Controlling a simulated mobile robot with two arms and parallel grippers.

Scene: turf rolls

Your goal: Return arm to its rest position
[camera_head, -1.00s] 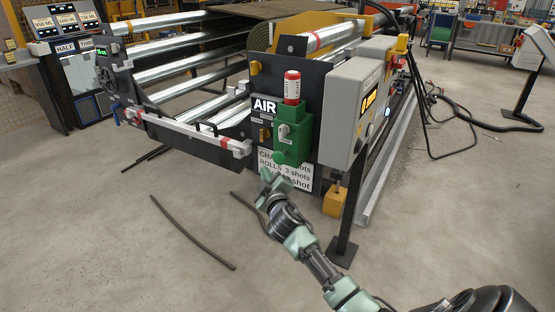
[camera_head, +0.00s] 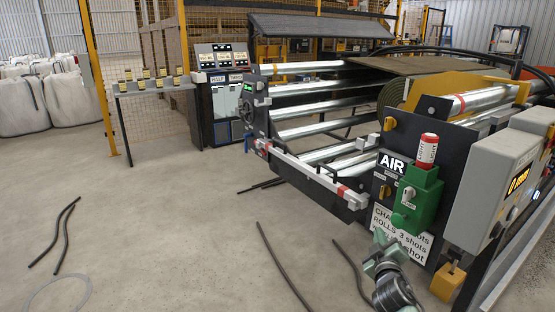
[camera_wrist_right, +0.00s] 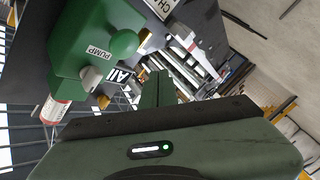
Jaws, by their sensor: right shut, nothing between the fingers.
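My right gripper (camera_head: 380,243) is at the lower right of the head view, in front of the machine's AIR panel and just below the green pump box (camera_head: 418,200). It is shut with nothing in it. In the right wrist view the gripper (camera_wrist_right: 158,88) points toward the machine, and the green pump box (camera_wrist_right: 90,45) with its red-and-white canister (camera_wrist_right: 55,110) is close at the upper left. I cannot tell from these views whether the gripper touches the panel. My left gripper does not show.
The roller machine (camera_head: 330,130) with a turf roll (camera_head: 395,92) fills the right. A grey control box (camera_head: 500,185) stands at the far right. Dark rods (camera_head: 283,265) lie on the floor. White bulk bags (camera_head: 60,95) stand at the left. The floor at the lower left is mostly clear.

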